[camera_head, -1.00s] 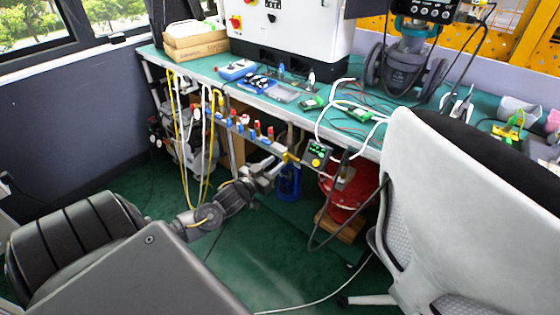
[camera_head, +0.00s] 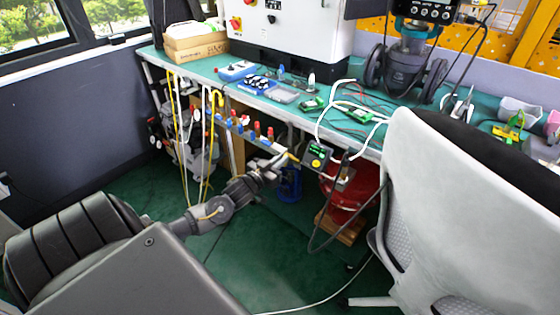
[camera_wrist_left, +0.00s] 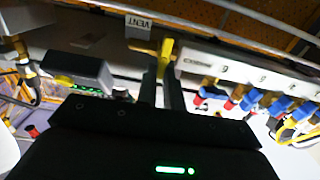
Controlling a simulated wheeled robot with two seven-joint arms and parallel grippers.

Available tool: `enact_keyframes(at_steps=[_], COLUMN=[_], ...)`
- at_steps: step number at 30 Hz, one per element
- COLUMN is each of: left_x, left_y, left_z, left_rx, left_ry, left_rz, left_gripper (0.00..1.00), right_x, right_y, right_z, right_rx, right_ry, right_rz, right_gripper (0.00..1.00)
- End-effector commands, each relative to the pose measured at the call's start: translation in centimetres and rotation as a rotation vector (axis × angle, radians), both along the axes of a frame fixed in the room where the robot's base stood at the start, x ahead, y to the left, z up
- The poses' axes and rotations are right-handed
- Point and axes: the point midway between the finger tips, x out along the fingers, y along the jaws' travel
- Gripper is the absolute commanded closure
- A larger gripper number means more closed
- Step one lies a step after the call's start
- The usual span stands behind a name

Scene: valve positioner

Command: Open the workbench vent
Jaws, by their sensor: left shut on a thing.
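The vent valve's yellow handle (camera_wrist_left: 166,50) shows in the left wrist view, beside a tag reading VENT (camera_wrist_left: 138,22). In the head view the yellow valve (camera_head: 294,158) is at the right end of the manifold under the bench's front edge. My left gripper (camera_wrist_left: 161,72) is shut on the handle, with one dark finger on each side of it. In the head view my left gripper (camera_head: 281,160) reaches up to the valve from lower left and covers part of it. My right gripper is in neither view.
The manifold (camera_head: 240,130) carries several red and blue valves left of my gripper. A small box with a green display (camera_head: 317,156) hangs close to its right. Yellow and white hoses (camera_head: 182,140) hang at left. An office chair (camera_head: 450,200) stands at right.

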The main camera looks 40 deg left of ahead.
Motion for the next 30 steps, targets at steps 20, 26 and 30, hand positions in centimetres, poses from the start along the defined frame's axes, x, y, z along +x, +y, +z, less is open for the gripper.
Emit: enact_keyframes(at_steps=[20, 26, 30], left_x=[0.0, 0.0, 0.0], left_y=[-0.8, -1.1, -1.3], left_z=[0.1, -0.1, -0.3], left_rx=[0.328, 0.519, 0.653], left_ry=[0.009, 0.014, 0.017], left_rz=[-0.003, -0.003, -0.003], left_gripper=[1.0, 1.0, 1.0], right_x=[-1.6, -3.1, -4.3], right_y=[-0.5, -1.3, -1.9], right_z=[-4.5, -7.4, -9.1], right_rx=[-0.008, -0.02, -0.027], right_ry=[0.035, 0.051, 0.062], right_rz=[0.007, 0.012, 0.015], right_gripper=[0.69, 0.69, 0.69])
